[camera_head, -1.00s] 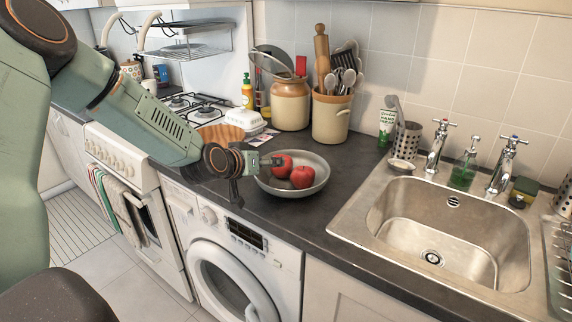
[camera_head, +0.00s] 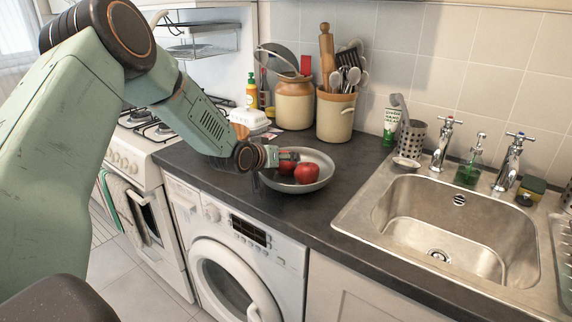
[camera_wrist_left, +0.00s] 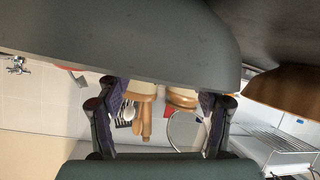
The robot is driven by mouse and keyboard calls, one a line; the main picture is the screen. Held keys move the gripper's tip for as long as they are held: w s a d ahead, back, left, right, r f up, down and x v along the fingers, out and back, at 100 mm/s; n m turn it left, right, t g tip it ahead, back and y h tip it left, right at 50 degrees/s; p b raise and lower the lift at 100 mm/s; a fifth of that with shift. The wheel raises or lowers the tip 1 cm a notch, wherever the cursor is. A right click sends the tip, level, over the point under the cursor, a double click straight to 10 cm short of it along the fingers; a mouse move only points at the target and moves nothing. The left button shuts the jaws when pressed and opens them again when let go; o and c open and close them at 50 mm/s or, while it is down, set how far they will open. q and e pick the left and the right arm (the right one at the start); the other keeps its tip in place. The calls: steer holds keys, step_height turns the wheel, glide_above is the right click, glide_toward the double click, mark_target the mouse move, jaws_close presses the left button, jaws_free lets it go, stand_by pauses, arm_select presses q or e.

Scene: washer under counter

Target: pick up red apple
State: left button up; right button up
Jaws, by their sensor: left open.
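Two red apples lie in a grey bowl (camera_head: 322,183) on the dark counter. The right apple (camera_head: 307,174) is in full view; the left apple (camera_head: 287,169) is partly covered by my left gripper (camera_head: 289,157). The gripper reaches in from the left over the bowl's rim, at the left apple's upper side; whether it touches the apple cannot be told. In the left wrist view, the two fingers of my left gripper (camera_wrist_left: 160,112) stand wide apart, with no apple clearly between them. The bowl's grey underside (camera_wrist_left: 130,45) fills the top of that view. My right gripper is not in view.
Behind the bowl stand a utensil crock (camera_head: 335,115) and a brown-and-cream jar (camera_head: 294,103). A white carton (camera_head: 250,119) lies left of them. The steel sink (camera_head: 455,230) is at the right. Bare counter lies between bowl and sink.

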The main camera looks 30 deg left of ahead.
arm_select(q)
steer(key=shift+w+a+f, duration=0.2)
steer(key=shift+w+f, duration=0.05)
steer(key=shift+f, duration=0.05)
steer(key=c, duration=0.3)
steer(key=shift+s+d+r, duration=0.1)
steer(key=shift+s+r, duration=0.05)
steer(key=shift+r, duration=0.05)
steer(key=c, duration=0.6)
